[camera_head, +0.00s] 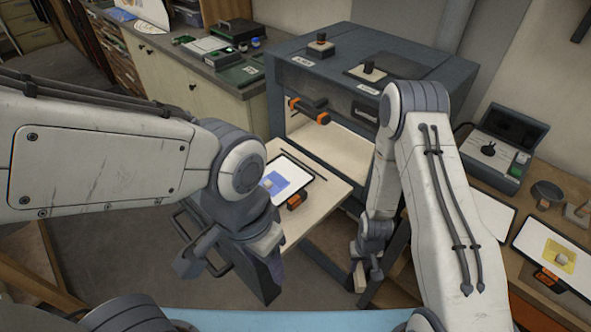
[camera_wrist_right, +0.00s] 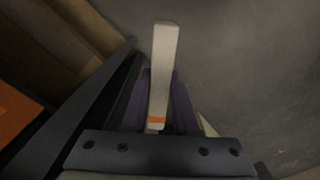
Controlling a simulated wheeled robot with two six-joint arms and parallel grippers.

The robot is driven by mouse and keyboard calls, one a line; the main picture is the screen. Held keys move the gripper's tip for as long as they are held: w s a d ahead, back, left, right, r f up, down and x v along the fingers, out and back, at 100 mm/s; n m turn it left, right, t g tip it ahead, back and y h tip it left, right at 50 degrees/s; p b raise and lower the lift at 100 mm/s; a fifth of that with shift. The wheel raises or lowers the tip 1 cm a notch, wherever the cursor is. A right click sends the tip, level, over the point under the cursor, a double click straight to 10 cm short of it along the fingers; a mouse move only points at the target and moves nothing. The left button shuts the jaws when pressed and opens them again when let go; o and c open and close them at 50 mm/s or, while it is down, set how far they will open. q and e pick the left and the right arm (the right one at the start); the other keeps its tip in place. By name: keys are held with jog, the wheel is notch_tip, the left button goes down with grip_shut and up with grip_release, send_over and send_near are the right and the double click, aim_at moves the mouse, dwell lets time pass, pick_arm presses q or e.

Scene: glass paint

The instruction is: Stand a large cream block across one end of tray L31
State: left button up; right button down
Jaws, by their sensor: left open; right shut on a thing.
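My right gripper (camera_head: 366,268) hangs low in front of the cabinet, shut on a cream block (camera_head: 360,279). In the right wrist view the cream block (camera_wrist_right: 162,75) is long and upright in the picture, with an orange band at its near end, between the dark fingers (camera_wrist_right: 160,105). My left gripper (camera_head: 203,262) is open beside the pulled-out shelf. A white tray with a blue sheet (camera_head: 289,182) and a small pale block lies on that shelf. Another white tray with a yellow sheet (camera_head: 548,250) and a pale block lies on the right bench. No tray label is readable.
The grey cabinet (camera_head: 340,85) stands open behind the pulled-out shelf (camera_head: 305,215); a dark rod lies along the shelf. Orange tags sit by both trays. A control box (camera_head: 500,145) stands on the right bench. The floor below my right gripper looks clear.

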aim_at(359, 266)
jog(key=shift+r+p, duration=1.65)
jog(key=shift+r, duration=0.75)
pick_arm(q)
notch_tip(359, 266, up, 4)
jog(key=shift+f, duration=0.15)
jog(key=shift+f, duration=0.1)
pick_arm(e)
jog(key=shift+f, duration=0.15)
